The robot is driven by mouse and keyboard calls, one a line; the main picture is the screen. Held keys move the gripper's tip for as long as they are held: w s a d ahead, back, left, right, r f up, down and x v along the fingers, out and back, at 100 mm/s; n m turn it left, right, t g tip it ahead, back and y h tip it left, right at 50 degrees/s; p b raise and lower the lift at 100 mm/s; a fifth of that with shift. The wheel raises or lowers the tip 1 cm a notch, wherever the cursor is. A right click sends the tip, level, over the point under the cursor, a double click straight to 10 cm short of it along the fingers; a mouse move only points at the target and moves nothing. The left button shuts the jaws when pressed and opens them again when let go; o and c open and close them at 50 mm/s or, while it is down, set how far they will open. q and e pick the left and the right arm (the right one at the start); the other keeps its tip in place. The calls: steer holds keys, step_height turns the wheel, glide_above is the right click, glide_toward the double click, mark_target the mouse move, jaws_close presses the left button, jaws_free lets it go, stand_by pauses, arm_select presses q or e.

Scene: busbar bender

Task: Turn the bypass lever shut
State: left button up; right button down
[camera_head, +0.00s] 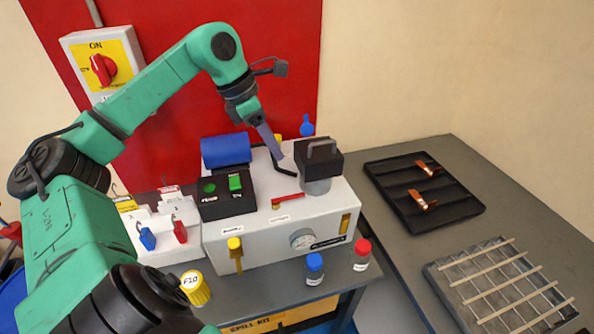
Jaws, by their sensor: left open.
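A white bender machine (270,235) stands on the grey table. A small red lever (288,199) lies roughly level on its top, beside a small label. A yellow-knobbed lever (236,252) hangs down on its front left. The labels are too small to read, so I cannot tell which lever is the bypass. My left gripper (284,168) is open and empty above the machine top, behind the red lever and left of the black-topped head (318,160). It appears apart from the red lever. My right gripper is not in view.
A black box with green buttons (226,194) and a blue cylinder (226,151) stand left of my gripper. A gauge (302,239) is on the front. Blue (315,268) and red (362,254) capped bottles stand in front. A black tray (424,193) with copper pieces lies right.

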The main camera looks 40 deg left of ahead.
arm_select(q)
steer(key=s+d+f, duration=0.1)
steer(key=d, duration=0.1)
steer(key=p, duration=0.4)
glide_above(302, 193)
steer(key=s+a, duration=0.1)
steer(key=s, duration=0.1)
step_height(302, 193, down, 8)
steer(key=shift+w+f, duration=0.15)
steer(key=x, duration=0.2)
steer(key=shift+w+f, duration=0.15)
steer(key=shift+f, duration=0.1)
steer(key=shift+d+f, duration=0.1)
steer(key=shift+f, duration=0.15)
jaws_close()
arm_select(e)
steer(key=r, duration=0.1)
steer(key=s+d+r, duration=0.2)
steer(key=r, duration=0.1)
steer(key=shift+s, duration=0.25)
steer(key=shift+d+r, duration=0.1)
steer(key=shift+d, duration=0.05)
